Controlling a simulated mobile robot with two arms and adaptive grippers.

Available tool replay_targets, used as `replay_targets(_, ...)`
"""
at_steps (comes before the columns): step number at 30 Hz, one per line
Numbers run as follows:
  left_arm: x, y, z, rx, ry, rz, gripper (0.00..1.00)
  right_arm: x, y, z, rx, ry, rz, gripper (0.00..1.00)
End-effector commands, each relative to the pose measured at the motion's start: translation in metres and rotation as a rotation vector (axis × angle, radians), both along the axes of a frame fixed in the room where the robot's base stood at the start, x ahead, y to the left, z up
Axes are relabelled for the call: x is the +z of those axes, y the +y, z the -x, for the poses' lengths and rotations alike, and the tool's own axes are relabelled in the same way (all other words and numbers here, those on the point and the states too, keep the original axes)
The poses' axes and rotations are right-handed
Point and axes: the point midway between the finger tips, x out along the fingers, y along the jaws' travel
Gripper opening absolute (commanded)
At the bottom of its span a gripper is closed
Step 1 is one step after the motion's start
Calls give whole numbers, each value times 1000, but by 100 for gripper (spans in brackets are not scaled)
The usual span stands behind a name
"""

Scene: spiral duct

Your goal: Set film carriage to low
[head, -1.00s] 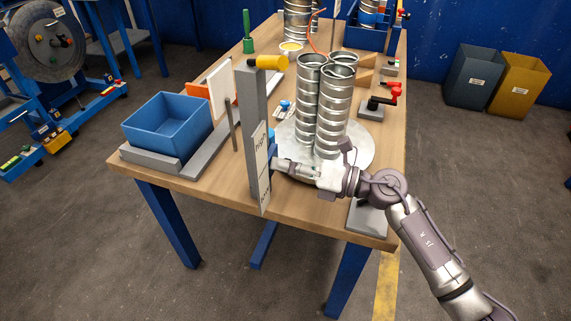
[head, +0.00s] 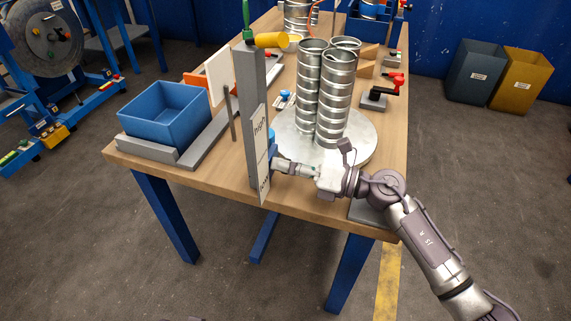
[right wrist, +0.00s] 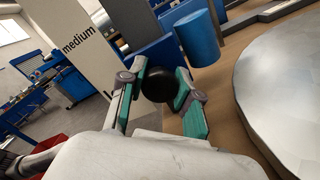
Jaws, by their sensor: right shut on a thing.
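The grey upright post (head: 249,95) stands at the table's near edge, with a white label strip (head: 262,130) reading "high" at its upper part. The lower word is partly hidden in the head view; "medium" shows on the strip in the right wrist view (right wrist: 85,40). The film carriage's round black knob (right wrist: 158,84) sits between the fingers of my right gripper (right wrist: 162,88), which is shut on it. In the head view my right gripper (head: 278,166) is close beside the post's right side, near the lower part of the strip. A blue cylinder (right wrist: 198,38) is just beyond the knob. My left gripper is not in view.
A round metal turntable (head: 354,146) with tall spiral ducts (head: 333,100) stands just behind my right gripper. A blue bin (head: 165,115) is left of the post. A red-handled switch (head: 388,88) is to the right. The floor in front is clear.

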Motion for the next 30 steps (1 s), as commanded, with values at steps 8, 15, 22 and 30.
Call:
replay_targets(8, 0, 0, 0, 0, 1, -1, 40, -8, 0, 1, 2, 8, 12, 34)
replay_targets(15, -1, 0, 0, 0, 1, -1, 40, -6, 0, 1, 1, 6, 8, 59)
replay_targets(22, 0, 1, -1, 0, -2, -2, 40, -4, -1, 1, 1, 4, 7, 59)
replay_targets(30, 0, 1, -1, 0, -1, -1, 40, -6, -39, 13, -2, 8, 10, 59)
